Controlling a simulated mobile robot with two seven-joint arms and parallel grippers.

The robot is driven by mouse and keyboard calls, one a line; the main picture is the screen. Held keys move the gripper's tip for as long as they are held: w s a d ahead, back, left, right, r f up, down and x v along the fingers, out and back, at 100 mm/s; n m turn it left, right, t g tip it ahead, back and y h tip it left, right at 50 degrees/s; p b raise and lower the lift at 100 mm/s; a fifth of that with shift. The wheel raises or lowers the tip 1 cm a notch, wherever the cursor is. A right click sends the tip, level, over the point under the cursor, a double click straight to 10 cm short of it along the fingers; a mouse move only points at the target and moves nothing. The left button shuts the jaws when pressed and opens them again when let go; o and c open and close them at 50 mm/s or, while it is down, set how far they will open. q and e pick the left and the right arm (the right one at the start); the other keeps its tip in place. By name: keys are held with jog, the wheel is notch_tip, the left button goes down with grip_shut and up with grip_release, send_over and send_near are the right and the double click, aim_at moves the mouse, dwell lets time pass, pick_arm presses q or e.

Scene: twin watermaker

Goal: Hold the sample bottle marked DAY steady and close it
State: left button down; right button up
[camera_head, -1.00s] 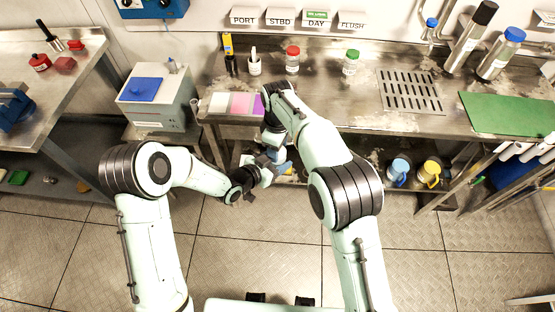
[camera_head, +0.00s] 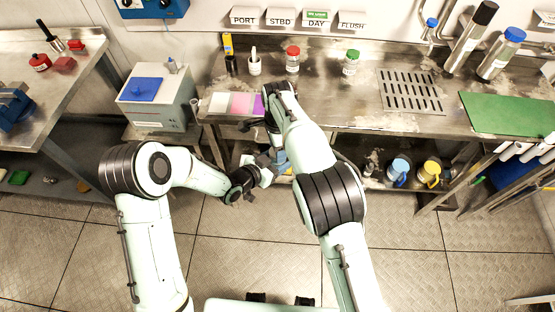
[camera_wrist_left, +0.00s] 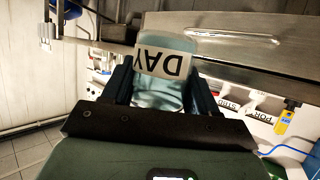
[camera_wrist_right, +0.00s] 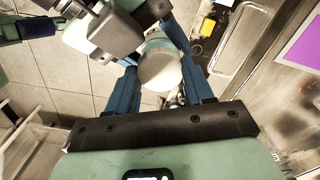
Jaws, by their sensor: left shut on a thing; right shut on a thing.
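The sample bottle marked DAY (camera_wrist_left: 165,90) is pale blue, and its label reads upside down in the left wrist view. My left gripper (camera_wrist_left: 160,88) is shut on it, with a finger on each side; in the head view that gripper (camera_head: 266,170) is low in front of the counter. My right gripper (camera_wrist_right: 160,78) is shut on a pale round piece (camera_wrist_right: 160,70), seen flat-on between its fingers and likely the cap. In the head view the right gripper (camera_head: 272,118) is at the counter's front edge, above the left one. The bottle's neck and thread are hidden.
A jar with a red cap (camera_head: 292,62) and one with a green cap (camera_head: 351,64) stand on the steel counter (camera_head: 320,92). A pink and purple pad (camera_head: 240,103) lies at its left front. Blue (camera_head: 398,168) and yellow (camera_head: 430,172) jugs stand on the shelf below.

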jog(key=m, duration=0.4)
jog(key=shift+m, duration=0.4)
jog(key=m, duration=0.4)
jog(key=o, duration=1.2)
jog(key=shift+o, duration=0.2)
jog(key=shift+s, duration=0.1)
jog(key=shift+s+a, duration=0.1)
jog(key=shift+a, duration=0.1)
jog(key=shift+r, duration=0.3)
notch_tip(320, 180, up, 11)
jog(key=shift+w+d+r, duration=0.2)
jog(key=shift+w+d, duration=0.05)
